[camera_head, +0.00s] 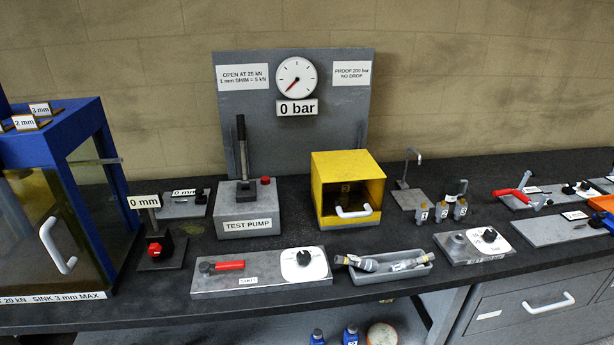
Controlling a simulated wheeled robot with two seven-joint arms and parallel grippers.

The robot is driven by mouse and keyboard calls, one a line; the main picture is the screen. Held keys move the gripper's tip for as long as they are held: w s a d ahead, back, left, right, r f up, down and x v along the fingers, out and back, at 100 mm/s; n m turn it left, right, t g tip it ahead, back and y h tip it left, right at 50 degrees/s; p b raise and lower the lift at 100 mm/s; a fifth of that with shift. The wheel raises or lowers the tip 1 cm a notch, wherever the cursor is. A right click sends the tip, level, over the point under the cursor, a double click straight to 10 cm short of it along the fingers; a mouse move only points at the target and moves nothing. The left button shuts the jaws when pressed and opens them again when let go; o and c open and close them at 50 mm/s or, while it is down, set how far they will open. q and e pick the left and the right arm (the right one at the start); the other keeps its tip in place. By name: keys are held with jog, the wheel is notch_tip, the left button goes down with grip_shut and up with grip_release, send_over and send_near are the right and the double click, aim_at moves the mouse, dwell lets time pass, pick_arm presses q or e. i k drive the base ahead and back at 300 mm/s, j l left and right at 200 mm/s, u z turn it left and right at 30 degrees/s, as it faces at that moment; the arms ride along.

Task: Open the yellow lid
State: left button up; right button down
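A yellow box (347,163) stands on the dark bench, right of the test pump. Its top and frame are yellow, and its front looks like a dark see-through panel within a yellow frame. A white bar handle (353,212) sits low on that front. The front appears shut, though I cannot tell for certain whether the panel is clear or open. The inside is dim, and its contents are hard to make out. Neither of my grippers is in view.
The test pump (248,208) stands left of the box, before a gauge board (293,85) reading 0 bar. A grey tray (390,268) and a plate with a red-handled tool (261,274) lie in front. Small numbered bottles (441,211) stand to the right. A blue-framed cabinet (55,150) fills the left.

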aim_at(329, 168)
jog(key=i+z, duration=0.2)
jog(key=z, duration=0.15)
jog(key=i+j+z, duration=0.15)
jog(key=z, duration=0.2)
